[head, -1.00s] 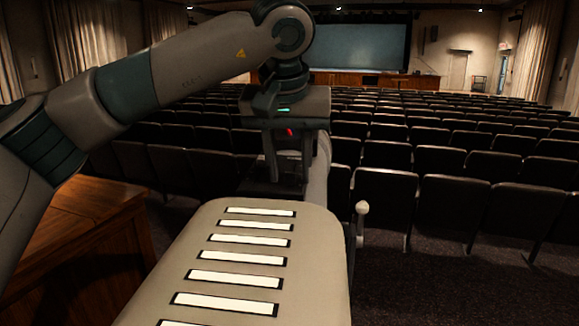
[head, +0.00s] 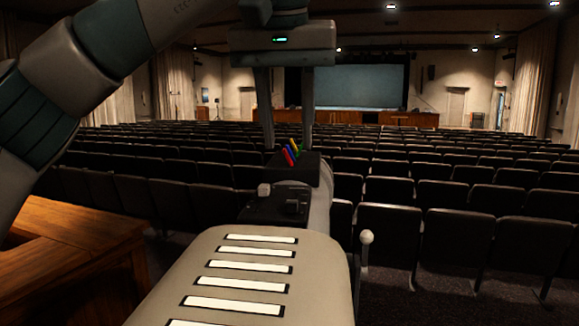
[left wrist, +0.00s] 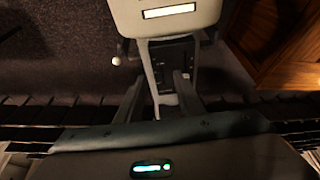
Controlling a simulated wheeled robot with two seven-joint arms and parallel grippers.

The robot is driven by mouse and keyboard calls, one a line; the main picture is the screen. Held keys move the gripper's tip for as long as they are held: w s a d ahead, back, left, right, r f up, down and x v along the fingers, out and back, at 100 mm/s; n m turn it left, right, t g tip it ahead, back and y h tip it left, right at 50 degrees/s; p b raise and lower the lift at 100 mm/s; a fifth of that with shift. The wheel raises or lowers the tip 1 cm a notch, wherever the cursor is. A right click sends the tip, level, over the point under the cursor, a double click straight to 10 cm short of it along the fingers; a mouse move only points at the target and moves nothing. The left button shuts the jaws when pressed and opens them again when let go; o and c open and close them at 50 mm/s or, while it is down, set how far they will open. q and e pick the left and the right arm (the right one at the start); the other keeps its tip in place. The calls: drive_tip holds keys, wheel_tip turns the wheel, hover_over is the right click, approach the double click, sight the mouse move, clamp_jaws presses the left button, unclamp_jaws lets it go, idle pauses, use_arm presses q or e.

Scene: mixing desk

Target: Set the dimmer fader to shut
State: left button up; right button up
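A small black control panel (head: 268,208) lies ahead of me in the head view, with a pale knob (head: 264,189) and a dark block-like knob (head: 292,206) on it. My left gripper (head: 287,148) is open and empty, fingers pointing down, above or behind the box. In the left wrist view, its fingers (left wrist: 160,82) stand apart, with the dark panel (left wrist: 178,66) beyond them. My right gripper is out of view.
A wooden desk (head: 75,240) stands at the left. Rows of dark seats (head: 450,210) fill the hall beyond, up to a screen (head: 355,80) at the far end.

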use_arm(q)
drive_tip(key=v, duration=0.5)
drive_tip(key=shift+f, duration=0.15)
idle(0.4)
